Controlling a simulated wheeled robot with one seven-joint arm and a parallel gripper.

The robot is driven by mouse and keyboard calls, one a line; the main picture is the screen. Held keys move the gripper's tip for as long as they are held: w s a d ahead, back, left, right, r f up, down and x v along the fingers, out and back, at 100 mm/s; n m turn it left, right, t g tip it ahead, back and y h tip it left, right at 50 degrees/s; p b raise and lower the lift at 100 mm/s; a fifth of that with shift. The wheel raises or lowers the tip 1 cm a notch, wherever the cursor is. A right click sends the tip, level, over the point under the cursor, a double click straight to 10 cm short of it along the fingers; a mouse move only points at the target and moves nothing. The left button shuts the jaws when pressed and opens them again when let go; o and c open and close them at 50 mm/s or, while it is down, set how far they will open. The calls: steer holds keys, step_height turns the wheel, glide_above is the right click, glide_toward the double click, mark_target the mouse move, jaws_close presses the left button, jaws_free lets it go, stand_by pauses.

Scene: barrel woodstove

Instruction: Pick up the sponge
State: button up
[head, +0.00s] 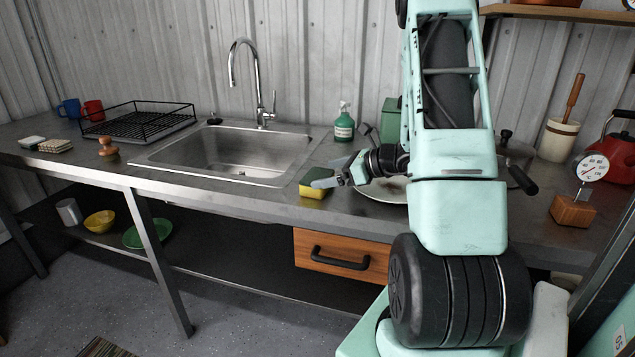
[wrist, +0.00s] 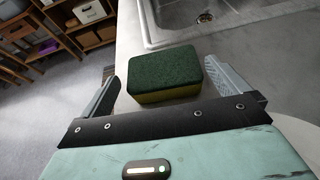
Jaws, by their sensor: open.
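The sponge (head: 316,184) is a block with a dark green top and a yellow lower part. It lies flat on the metal counter near the front edge, right of the sink. It also shows in the wrist view (wrist: 165,75), ahead of and between the two fingers. My gripper (head: 335,178) is beside the sponge and partly covers its right side in the head view. In the wrist view my gripper (wrist: 170,85) is open, with one finger on each side of the sponge. I cannot tell whether either finger touches it.
The steel sink (head: 238,153) is left of the sponge. A green soap bottle (head: 344,124) stands behind it, and a plate (head: 384,190) lies to the right, partly hidden by my arm. A drawer (head: 342,258) with a black handle is below the counter. Bare counter lies in front of the sink.

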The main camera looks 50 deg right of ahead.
mark_target(318, 176)
steer(key=x, duration=0.4)
steer(key=shift+w+d+f, duration=0.1)
steer(key=shift+f, duration=0.05)
steer(key=c, duration=0.7)
